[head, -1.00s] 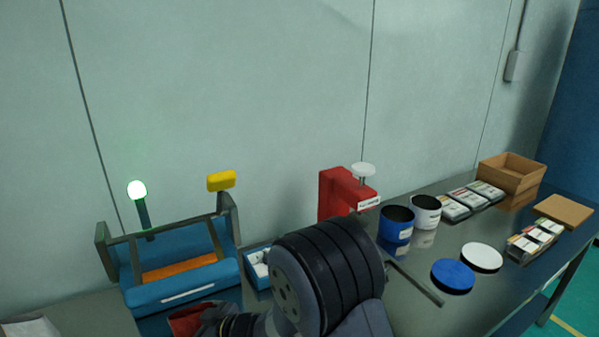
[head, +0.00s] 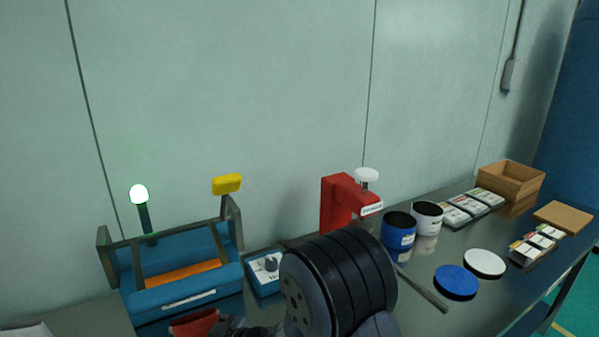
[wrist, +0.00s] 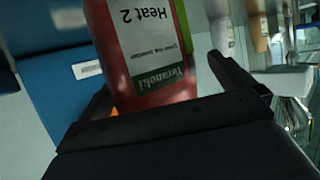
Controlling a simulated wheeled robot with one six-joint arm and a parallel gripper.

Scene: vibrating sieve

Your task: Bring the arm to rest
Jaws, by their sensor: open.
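My gripper (wrist: 172,92) is open in the wrist view, its two black fingers spread apart. A red packet (wrist: 160,50) with a white and green label reading "Heat 2" shows between and beyond the fingers; I cannot tell whether they touch it. A red piece (head: 195,325) shows at the bottom of the head view, beside my arm. My arm's dark, ribbed joint fills the lower middle there and hides part of the bench. The gripper's fingers are not clear in the head view.
The blue sieve machine (head: 185,297) stands left, with a lamp (head: 139,195) and yellow knob (head: 227,184). A blue control box (head: 264,283), red stand (head: 340,205), blue tub (head: 398,232), white tub (head: 427,216), blue lid (head: 456,281) and wooden box (head: 511,181) line the bench.

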